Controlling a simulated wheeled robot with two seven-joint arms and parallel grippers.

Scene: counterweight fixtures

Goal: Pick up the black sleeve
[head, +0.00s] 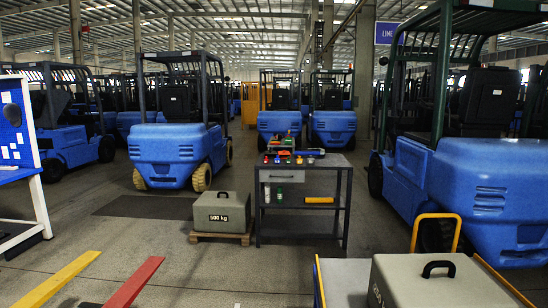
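I cannot clearly make out a black sleeve. A grey work cart (330,174) in the middle carries several small coloured objects on its top, some of them dark, too small to tell apart. Neither of my grippers shows in the head view.
A grey 500 kg weight (222,213) sits on a wooden pallet left of the cart. Yellow (58,280) and red (134,282) bars lie front left.

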